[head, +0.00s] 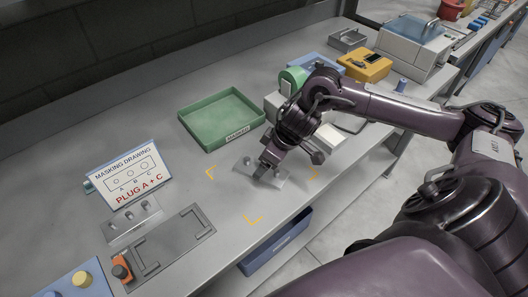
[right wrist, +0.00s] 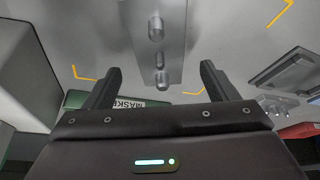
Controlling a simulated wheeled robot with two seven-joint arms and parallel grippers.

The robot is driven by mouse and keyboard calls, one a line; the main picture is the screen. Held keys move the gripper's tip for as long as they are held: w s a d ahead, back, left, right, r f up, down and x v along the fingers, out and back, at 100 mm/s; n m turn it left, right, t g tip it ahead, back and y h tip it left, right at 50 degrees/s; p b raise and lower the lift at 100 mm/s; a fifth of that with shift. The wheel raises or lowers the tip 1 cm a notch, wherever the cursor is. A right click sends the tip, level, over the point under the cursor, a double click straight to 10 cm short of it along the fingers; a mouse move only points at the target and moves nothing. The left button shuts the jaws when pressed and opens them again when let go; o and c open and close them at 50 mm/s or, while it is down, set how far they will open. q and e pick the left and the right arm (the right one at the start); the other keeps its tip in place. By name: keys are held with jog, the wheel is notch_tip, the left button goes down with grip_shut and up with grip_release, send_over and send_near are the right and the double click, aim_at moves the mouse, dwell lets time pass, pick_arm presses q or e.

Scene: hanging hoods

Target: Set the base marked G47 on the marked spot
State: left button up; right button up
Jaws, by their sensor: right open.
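A grey metal base (head: 278,182) with raised round bosses lies on the bench between yellow corner marks (head: 253,220), which frame the marked spot. No G47 label is readable on it. My right gripper (head: 264,170) is over this base and hides part of it. In the right wrist view the gripper (right wrist: 156,75) is open, with the base (right wrist: 172,45) showing between and beyond its fingers; I cannot tell any contact. A second, similar grey base (head: 132,221) lies at the left, below the masking drawing sign (head: 125,175). My left gripper is not in view.
A green masking tray (head: 190,123) stands behind the marked spot. A grey clamp fixture (head: 165,245) with an orange handle and a blue plug board (head: 70,285) are at front left. A blue bin (head: 275,245) is below the bench edge. A yellow device (head: 365,66) stands back right.

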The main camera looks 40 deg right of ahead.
jog(key=v, duration=0.8)
jog(key=shift+r, duration=0.2)
jog(key=shift+s, duration=0.15)
